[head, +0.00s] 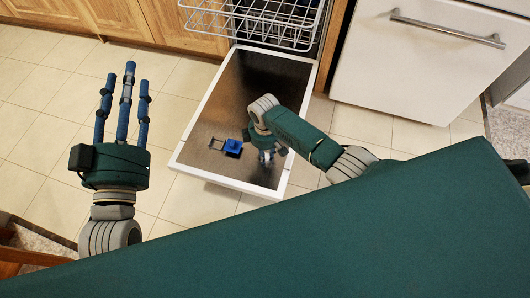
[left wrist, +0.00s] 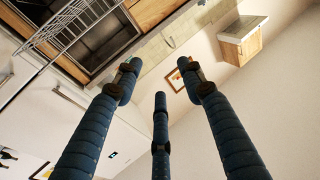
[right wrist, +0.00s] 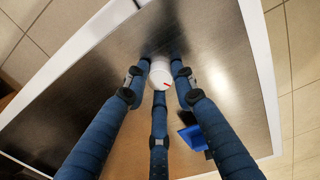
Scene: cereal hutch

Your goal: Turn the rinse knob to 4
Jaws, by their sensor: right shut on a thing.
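The rinse knob (right wrist: 160,72) is a small round white knob with a red mark, on the metal inner face of the dishwasher door (right wrist: 222,70). My right gripper (right wrist: 158,88) is shut on it, its three blue fingers around its sides. The knob's numbers are too small to read. My left gripper (head: 126,100) is open and empty, fingers spread, to the left of the door above the floor. Its open fingers show in the left wrist view (left wrist: 158,85).
A blue detergent dispenser (head: 233,146) with its flap (head: 217,143) sits on the door, left of my right gripper. A white wire rack (head: 265,24) stands out above the door's far end. Wooden cabinets (head: 120,18) and a white drawer front (head: 425,60) flank the dishwasher. Tiled floor is clear at left.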

